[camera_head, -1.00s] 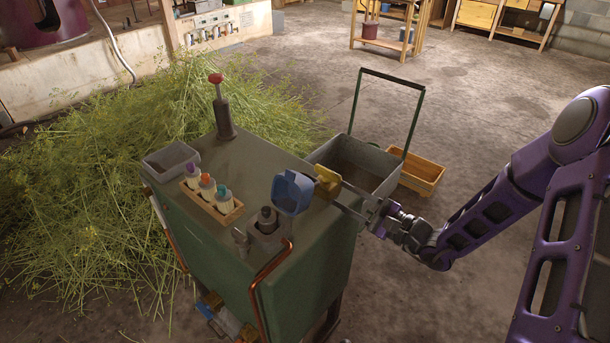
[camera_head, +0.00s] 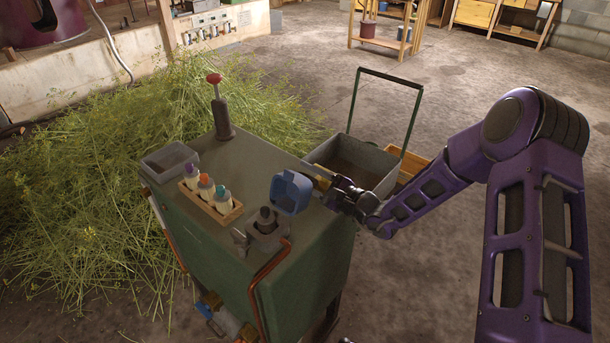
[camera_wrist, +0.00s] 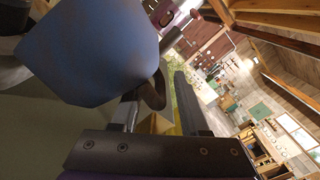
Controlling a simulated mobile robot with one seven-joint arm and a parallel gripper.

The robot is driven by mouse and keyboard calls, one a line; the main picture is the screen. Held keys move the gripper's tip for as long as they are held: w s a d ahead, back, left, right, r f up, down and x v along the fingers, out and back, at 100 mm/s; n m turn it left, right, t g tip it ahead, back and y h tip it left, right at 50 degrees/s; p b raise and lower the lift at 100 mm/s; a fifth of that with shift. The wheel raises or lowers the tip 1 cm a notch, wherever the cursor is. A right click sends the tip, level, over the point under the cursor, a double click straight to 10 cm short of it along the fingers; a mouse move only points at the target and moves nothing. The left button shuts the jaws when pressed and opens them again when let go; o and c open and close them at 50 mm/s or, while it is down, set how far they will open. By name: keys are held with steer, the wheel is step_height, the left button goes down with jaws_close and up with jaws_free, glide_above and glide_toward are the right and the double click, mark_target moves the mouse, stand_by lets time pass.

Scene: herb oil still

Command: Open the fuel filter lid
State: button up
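A blue lid (camera_head: 290,193) stands tilted up beside a grey filter housing (camera_head: 266,230) on top of the green tank (camera_head: 205,242). The housing's dark round top shows. My gripper (camera_head: 318,182) is at the right side of the blue lid, over the tank's right edge. In the wrist view my gripper (camera_wrist: 160,105) has its two fingers apart. The blue lid (camera_wrist: 90,48) fills the upper left there, close to the left finger. A yellow piece (camera_wrist: 164,124) shows between the fingers; I cannot tell whether they touch it.
A wooden rack of bottles (camera_head: 212,202), a grey tray (camera_head: 170,160) and a red-knobbed post (camera_head: 222,115) stand on the tank. A grey cart (camera_head: 352,165) with a green handle is behind my gripper. Cut herbs (camera_head: 90,180) cover the floor at left.

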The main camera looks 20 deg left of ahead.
jaws_close()
steer(key=shift+w+d+r, duration=0.1)
steer(key=shift+w+r, duration=0.05)
stand_by(1.1)
